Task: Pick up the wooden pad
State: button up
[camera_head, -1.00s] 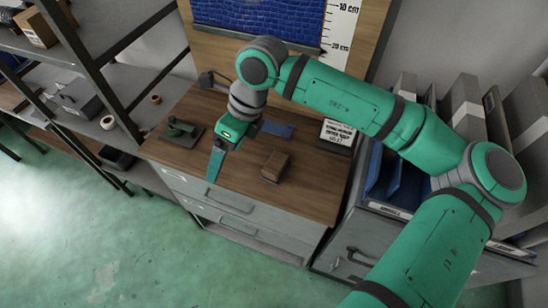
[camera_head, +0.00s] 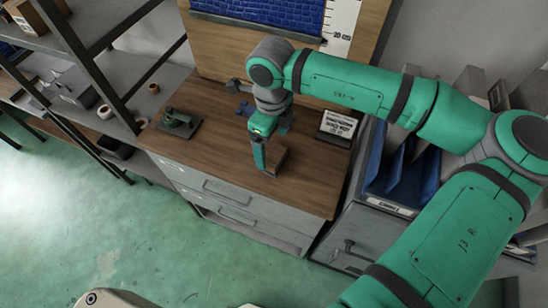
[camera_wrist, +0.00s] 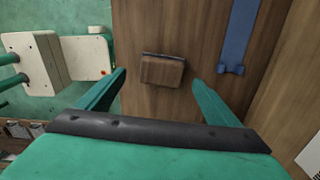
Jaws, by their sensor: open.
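The wooden pad, a small brown block (camera_wrist: 162,71) with a dark edge along one side, lies on the wooden worktop (camera_wrist: 150,20) in the wrist view. In that view it sits between the two green fingers of my gripper (camera_wrist: 159,76), with a gap on each side. The fingers are apart and hold nothing. In the head view my gripper (camera_head: 260,158) points down over the pad (camera_head: 277,160) and hides part of it. I cannot tell the exact height between fingertips and pad.
A blue strip (camera_wrist: 236,40) lies right of the pad in the wrist view. In the head view, a green tool on a dark plate (camera_head: 178,122) is at left and a printed sign (camera_head: 338,125) at right. Shelves (camera_head: 100,60) stand at left, blue folders (camera_head: 395,175) at right.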

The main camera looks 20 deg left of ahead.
aim_at(275, 155)
jog(key=f, duration=0.4)
jog(key=shift+w+d+f, duration=0.2)
jog(key=shift+d+f, duration=0.1)
jog(key=shift+f, duration=0.1)
jog(key=c, duration=1.2)
jog(key=shift+w+r, duration=0.1)
jog(key=shift+r, duration=0.55)
jog(key=s+r, duration=0.8)
jog(key=s, duration=0.1)
jog(key=s+d+r, duration=0.1)
jog(key=s+r, duration=0.2)
jog(key=s, duration=0.2)
jog(key=shift+r, duration=0.4)
jog(key=shift+s, duration=0.1)
